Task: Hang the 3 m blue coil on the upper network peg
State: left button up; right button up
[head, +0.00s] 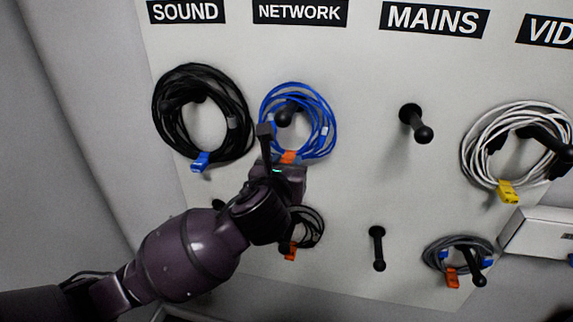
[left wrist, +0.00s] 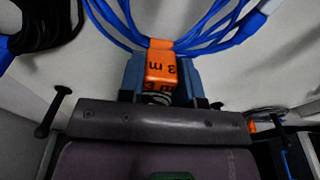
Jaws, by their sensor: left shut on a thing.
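The blue coil (head: 331,133) is under the NETWORK label, its loop around the upper network peg (head: 284,118). Whether its top rests on the peg, I cannot tell. Its orange tag (head: 288,157) is at the bottom of the loop. In the left wrist view the orange tag (left wrist: 160,68) reads "3 m", and blue strands (left wrist: 205,38) spread above it. My left gripper (head: 279,155) is shut on this tag, below the peg; its fingers (left wrist: 162,82) sit on both sides of the tag. My right gripper is not in view.
A black coil (head: 162,120) hangs close on the left. A small dark coil (head: 318,226) hangs below, partly behind my left arm. The upper (head: 412,117) and lower (head: 378,250) mains pegs are bare. White (head: 475,140) and grey (head: 435,252) coils hang at the right.

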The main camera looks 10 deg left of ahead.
pick_arm(q)
jog(key=o, duration=1)
jog(key=shift+f, duration=0.15)
